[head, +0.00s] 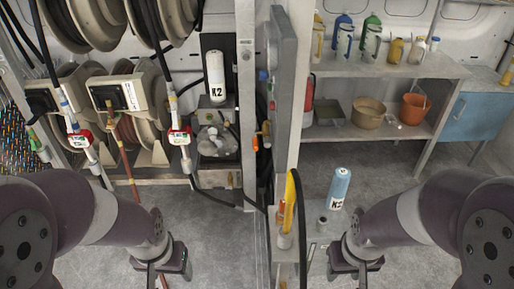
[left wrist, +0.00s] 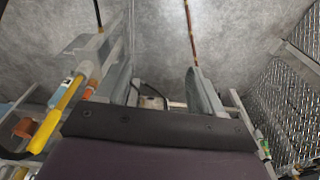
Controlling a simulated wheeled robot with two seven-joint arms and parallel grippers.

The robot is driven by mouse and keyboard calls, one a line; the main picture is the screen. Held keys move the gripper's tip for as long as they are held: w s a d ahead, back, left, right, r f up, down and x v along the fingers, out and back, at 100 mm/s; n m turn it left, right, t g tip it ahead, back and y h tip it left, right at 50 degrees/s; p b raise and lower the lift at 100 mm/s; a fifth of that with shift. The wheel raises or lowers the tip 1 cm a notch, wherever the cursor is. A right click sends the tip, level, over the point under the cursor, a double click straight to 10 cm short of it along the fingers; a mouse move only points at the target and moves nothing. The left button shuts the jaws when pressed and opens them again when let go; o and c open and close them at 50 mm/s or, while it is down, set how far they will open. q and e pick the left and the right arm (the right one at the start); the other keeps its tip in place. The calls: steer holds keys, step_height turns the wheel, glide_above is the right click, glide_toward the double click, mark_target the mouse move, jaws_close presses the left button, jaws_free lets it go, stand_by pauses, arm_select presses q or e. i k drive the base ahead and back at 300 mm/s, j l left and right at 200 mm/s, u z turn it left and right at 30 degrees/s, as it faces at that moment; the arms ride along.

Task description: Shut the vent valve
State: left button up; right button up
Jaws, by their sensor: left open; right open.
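No part is plainly marked as the vent valve, so I cannot tell which one it is. Small orange and red fittings (head: 265,130) sit beside the tall grey post in the head view. A yellow curved part (head: 290,187) stands lower, on a narrow frame near the middle. A yellow bar (left wrist: 60,110) shows at the left of the left wrist view. My left gripper (head: 160,276) is low over the floor, left of the post, apart from these fittings. Its two spread fingers are empty in the left wrist view (left wrist: 163,92). My right gripper (head: 349,275) is open at the lower right; its fingertips are partly cut off.
Hose reels (head: 130,95) with hanging hoses and nozzles fill the left. A blue K2 cylinder (head: 339,187) is right of the post. Shelves (head: 390,70) hold bottles and tubs. Grey floor (head: 215,235) is clear between my left gripper and the post.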

mark_target(255, 147)
steer(key=i+l+z, duration=0.1)
steer(key=z, duration=0.4)
steer(key=i+j+z, duration=0.15)
steer(key=j+z, duration=0.2)
steer(key=z, duration=0.15)
steer(key=j+z, duration=0.5)
steer(key=i+j+z, duration=0.1)
steer(key=j+z, duration=0.65)
steer(key=z, duration=0.2)
steer(key=k+l, duration=0.05)
